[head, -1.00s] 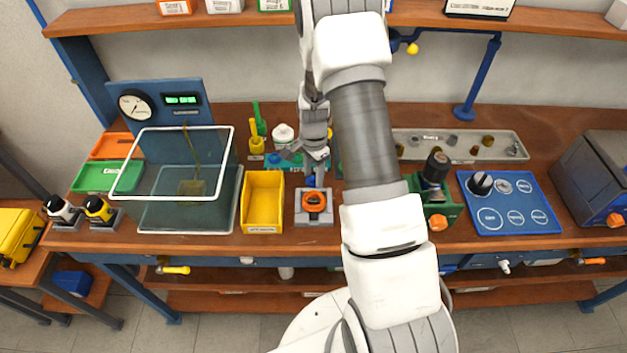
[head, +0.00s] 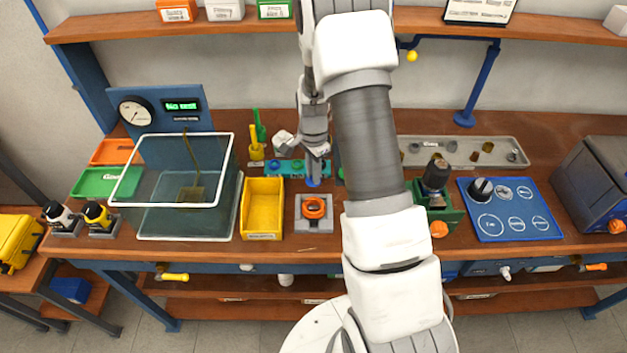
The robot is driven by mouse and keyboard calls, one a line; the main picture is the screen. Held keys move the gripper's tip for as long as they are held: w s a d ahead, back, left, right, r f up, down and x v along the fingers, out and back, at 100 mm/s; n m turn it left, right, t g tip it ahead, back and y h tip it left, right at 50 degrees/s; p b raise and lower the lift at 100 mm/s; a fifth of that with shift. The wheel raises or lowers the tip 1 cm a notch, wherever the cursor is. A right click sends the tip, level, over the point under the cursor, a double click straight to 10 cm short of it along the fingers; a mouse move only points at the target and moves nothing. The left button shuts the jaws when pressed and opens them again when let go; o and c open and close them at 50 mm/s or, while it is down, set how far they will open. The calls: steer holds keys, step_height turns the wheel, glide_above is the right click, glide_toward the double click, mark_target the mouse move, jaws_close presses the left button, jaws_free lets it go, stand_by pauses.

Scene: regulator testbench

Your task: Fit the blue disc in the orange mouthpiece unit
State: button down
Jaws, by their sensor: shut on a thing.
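The orange mouthpiece unit (head: 304,210) is a ring-shaped piece sitting in a grey block (head: 314,227) near the front of the bench, right of the yellow bin. My gripper (head: 314,176) points down just behind it, apart from it. It is shut on the small blue disc (head: 313,183), which shows at the fingertips. The disc is small and partly hidden by the fingers. Its exact height above the bench is hard to tell.
A teal rack (head: 284,169) with blue parts stands behind my gripper. The yellow bin (head: 263,237) and a glass water tank (head: 175,222) are to the left. A green fixture (head: 450,217) and a blue panel (head: 509,228) are to the right. Shelves (head: 240,28) overhang the back.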

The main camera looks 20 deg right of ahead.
step_height(320, 180, up, 6)
steer(key=shift+s+f, duration=0.1)
steer(key=b, duration=0.3)
glide_toward(314, 206)
steer(key=shift+f, duration=0.15)
steer(key=shift+f+b, duration=1.8)
steer(key=shift+f, duration=0.15)
steer(key=shift+f+b, duration=0.4)
steer(key=shift+f, duration=0.55)
stand_by(0.4)
steer(key=shift+c, duration=1.4)
jaws_free()
steer(key=shift+r, duration=0.1)
